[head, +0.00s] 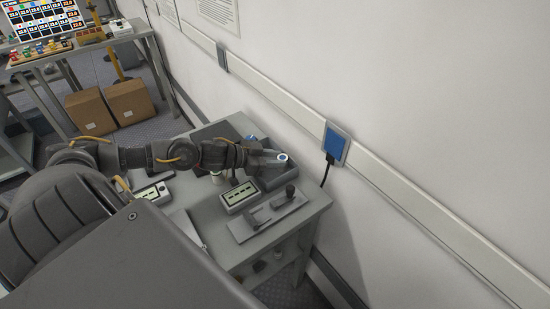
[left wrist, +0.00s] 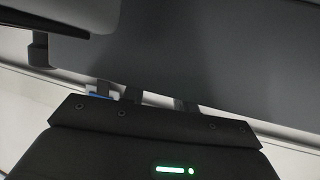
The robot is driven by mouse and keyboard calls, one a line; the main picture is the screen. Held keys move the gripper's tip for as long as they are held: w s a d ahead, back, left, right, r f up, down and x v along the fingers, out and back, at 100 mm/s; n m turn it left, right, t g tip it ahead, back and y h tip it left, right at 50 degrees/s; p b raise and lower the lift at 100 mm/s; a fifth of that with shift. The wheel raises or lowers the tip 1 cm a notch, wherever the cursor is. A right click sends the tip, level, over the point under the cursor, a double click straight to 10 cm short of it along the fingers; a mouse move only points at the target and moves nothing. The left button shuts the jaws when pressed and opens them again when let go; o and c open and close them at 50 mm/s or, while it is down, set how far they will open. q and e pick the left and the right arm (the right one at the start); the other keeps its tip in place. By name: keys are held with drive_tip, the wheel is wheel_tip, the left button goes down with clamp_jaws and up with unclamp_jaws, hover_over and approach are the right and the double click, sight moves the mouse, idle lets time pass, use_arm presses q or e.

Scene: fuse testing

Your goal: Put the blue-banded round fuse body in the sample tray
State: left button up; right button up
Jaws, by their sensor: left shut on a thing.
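My left gripper (head: 268,158) reaches in from the left over the table and is shut on the round fuse body (head: 283,157), which is white with a blue top. The fuse body is over the right part of a dark grey walled tray (head: 272,180); I cannot tell whether it touches the tray. My gripper and forearm hide part of the tray. In the left wrist view the dark gripper housing fills the bottom, and a small blue and white patch (left wrist: 98,95) shows beyond it. My right gripper is in neither view.
A small blue item (head: 251,138) lies in the tray's rear part. In front stand a meter with a display (head: 239,196) and a grey plate with a black knob (head: 268,215). The wall (head: 400,120) runs close along the table's right side. Cardboard boxes (head: 108,107) stand on the floor behind.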

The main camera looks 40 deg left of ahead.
use_arm(q)
drive_tip(key=shift+f, duration=0.15)
drive_tip(key=o, duration=1.1)
drive_tip(key=shift+c, duration=0.2)
drive_tip(key=shift+s+a+r, duration=0.1)
drive_tip(key=shift+r, duration=0.1)
drive_tip(key=v, duration=0.5)
drive_tip(key=shift+s+a, duration=0.1)
drive_tip(key=shift+s, duration=0.1)
drive_tip(key=p+v, duration=0.2)
drive_tip(key=v, duration=0.4)
drive_tip(key=shift+r, duration=0.25)
drive_tip(key=shift+f, duration=0.1)
